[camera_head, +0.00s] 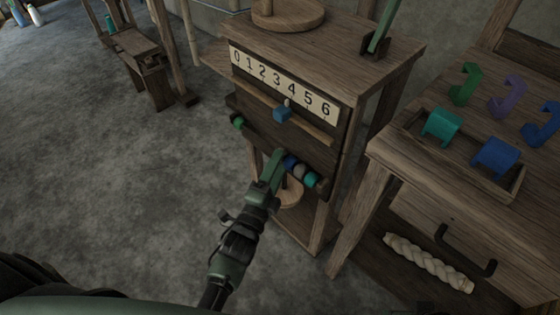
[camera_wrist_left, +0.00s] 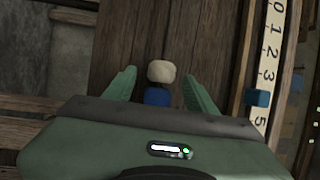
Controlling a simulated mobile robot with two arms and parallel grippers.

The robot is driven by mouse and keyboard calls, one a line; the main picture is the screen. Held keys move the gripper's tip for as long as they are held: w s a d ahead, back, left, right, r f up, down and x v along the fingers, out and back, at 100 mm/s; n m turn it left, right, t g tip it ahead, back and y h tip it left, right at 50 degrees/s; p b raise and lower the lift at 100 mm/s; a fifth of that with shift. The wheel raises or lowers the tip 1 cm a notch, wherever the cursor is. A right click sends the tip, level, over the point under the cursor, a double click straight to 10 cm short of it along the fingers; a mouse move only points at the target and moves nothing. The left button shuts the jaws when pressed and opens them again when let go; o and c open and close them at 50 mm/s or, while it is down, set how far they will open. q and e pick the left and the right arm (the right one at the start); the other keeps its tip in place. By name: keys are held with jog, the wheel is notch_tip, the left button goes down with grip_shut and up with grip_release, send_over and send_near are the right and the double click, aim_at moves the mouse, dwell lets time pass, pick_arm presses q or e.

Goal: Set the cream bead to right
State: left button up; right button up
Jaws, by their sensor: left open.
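The cream bead (camera_wrist_left: 161,71) sits between the two fingers of my left gripper (camera_wrist_left: 160,85) in the left wrist view, with gaps to both fingers. A blue bead (camera_wrist_left: 157,96) is right below it there, partly hidden by the gripper body. In the head view my left gripper (camera_head: 274,160) is open at the bead rod under the number scale (camera_head: 284,84), and I cannot make out the cream bead behind it. To its right on the rod are a dark blue bead (camera_head: 290,162), a greyish bead (camera_head: 300,170) and a teal bead (camera_head: 311,179).
A green bead (camera_head: 238,122) is near the rod's left end. A blue slider (camera_head: 282,114) sits on the rail under the scale. A side table (camera_head: 385,150) at right bears a tray with teal and blue pieces. A braided cream roll (camera_head: 428,263) lies lower right.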

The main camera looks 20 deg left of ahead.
pick_arm(q)
jog(key=s, duration=0.6)
jog(key=shift+a+f, duration=0.35)
jog(key=shift+f, duration=0.1)
pick_arm(e)
jog(key=shift+w+f, duration=0.1)
jog(key=shift+f, duration=0.1)
jog(key=shift+w+a+r, duration=0.1)
jog(key=shift+w+r, duration=0.05)
